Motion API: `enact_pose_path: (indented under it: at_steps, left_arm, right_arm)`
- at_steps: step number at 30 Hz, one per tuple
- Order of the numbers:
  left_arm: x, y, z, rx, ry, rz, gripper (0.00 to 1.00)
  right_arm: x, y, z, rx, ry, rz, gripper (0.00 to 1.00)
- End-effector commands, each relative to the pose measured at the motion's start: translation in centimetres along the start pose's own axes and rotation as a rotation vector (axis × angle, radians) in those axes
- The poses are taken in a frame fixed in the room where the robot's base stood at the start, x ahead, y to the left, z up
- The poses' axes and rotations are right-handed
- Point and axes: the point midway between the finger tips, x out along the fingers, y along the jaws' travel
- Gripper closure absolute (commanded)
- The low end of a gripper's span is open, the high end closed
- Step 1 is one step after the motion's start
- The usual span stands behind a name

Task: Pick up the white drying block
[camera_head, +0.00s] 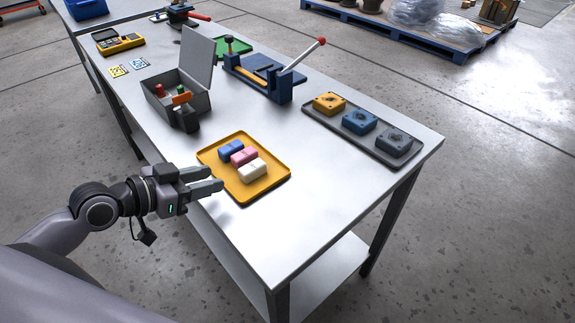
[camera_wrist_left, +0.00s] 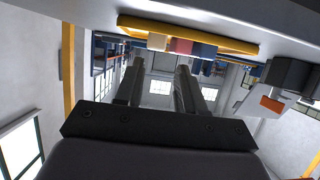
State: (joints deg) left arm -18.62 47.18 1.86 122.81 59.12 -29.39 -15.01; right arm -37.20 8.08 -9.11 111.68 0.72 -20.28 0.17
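The white drying block (camera_head: 253,170) lies on a yellow tray (camera_head: 245,193) near the table's front left edge, in front of a pink block (camera_head: 243,153) and a blue block (camera_head: 230,148). In the left wrist view, which looks upside down, the tray (camera_wrist_left: 190,32) shows at the top with the white block (camera_wrist_left: 157,42) at the left end of the row. My left gripper (camera_head: 211,179) is empty and open, with a gap between its fingers (camera_wrist_left: 158,82). It is just left of the tray, apart from the blocks. My right gripper is not in view.
A grey open box (camera_head: 205,104) stands behind the tray. A dark tray (camera_head: 363,147) with one yellow and two blue-grey valve bodies lies to the right. A blue fixture (camera_head: 262,80) with a red-knobbed lever stands farther back. The table right of the yellow tray is clear.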

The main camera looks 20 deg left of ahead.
Motion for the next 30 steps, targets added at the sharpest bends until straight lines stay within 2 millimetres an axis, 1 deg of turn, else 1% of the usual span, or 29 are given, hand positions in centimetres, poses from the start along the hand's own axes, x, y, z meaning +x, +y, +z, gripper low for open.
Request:
enact_pose_path:
  at_steps: [3, 7, 17, 20, 24, 27, 30]
  left_arm:
    - [-0.1, 0.0, -0.6, 0.006, 0.004, 0.009, 0.62]
    - [0.1, -0.1, -0.8, 0.006, 0.007, 0.011, 0.62]
    - [2.3, -0.1, -0.6, 0.005, 0.007, 0.01, 0.62]
    - [3.3, -0.1, -0.4, 0.004, 0.008, 0.01, 0.62]
    - [5.3, -0.1, -0.1, 0.004, 0.007, 0.011, 0.62]
    - [6.3, -0.2, 0.0, 0.005, 0.007, 0.01, 0.62]
    - [6.9, -0.1, 0.1, 0.007, 0.004, 0.01, 0.62]
  right_arm:
    - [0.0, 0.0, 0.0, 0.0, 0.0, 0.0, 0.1]
    - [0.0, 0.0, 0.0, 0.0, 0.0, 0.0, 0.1]
    - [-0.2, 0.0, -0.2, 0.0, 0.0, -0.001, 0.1]
    - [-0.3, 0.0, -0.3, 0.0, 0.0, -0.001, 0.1]
    - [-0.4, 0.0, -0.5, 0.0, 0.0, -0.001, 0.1]
    - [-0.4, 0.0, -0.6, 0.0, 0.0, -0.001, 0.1]
    - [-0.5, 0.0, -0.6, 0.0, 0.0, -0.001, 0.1]
